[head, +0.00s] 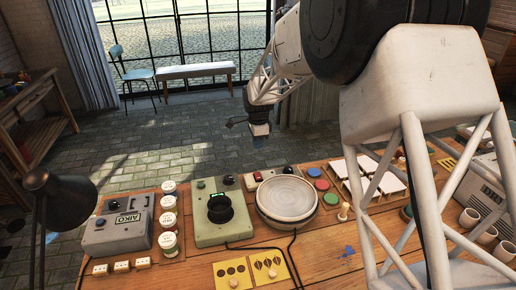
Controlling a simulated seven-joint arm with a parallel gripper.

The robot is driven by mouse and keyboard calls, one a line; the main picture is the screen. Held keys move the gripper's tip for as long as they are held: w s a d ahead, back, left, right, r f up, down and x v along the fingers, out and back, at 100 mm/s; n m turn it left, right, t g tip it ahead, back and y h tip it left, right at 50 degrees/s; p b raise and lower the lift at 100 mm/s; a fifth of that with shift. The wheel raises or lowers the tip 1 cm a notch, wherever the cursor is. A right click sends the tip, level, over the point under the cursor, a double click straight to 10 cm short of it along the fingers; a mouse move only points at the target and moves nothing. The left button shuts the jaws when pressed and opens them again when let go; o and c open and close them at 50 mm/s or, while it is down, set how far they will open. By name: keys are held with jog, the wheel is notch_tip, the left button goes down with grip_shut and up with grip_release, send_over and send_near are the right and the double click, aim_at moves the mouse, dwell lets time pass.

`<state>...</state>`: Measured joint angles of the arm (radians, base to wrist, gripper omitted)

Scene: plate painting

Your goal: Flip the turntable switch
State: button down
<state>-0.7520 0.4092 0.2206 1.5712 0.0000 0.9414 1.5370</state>
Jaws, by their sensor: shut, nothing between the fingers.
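The turntable (287,199) is a round pale grey disc on the wooden workbench, near the middle of the head view. A small control box with a red part (257,178) sits just behind its left edge; it may be the turntable switch, but its position is too small to read. My gripper (258,141) hangs in the air beyond the bench's back edge, above and behind the turntable and box. It touches nothing, and its small fingers look shut and empty.
Left of the turntable stands a green device with a black knob (219,208), then white-lidded jars (168,216) and a grey AIKO box (117,225). Coloured discs (321,185) and white tiles (372,178) lie to the right. A black lamp (55,195) stands at left.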

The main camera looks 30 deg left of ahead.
aim_at(259, 178)
jog(key=shift+s+d, duration=0.1)
dwell(0.4)
jog(key=shift+s+d, duration=0.3)
jog(key=shift+d, duration=0.05)
jog(key=shift+f, duration=0.1)
notch_tip(259, 178, down, 14)
jog(key=shift+r, duration=0.1)
dwell(1.0)
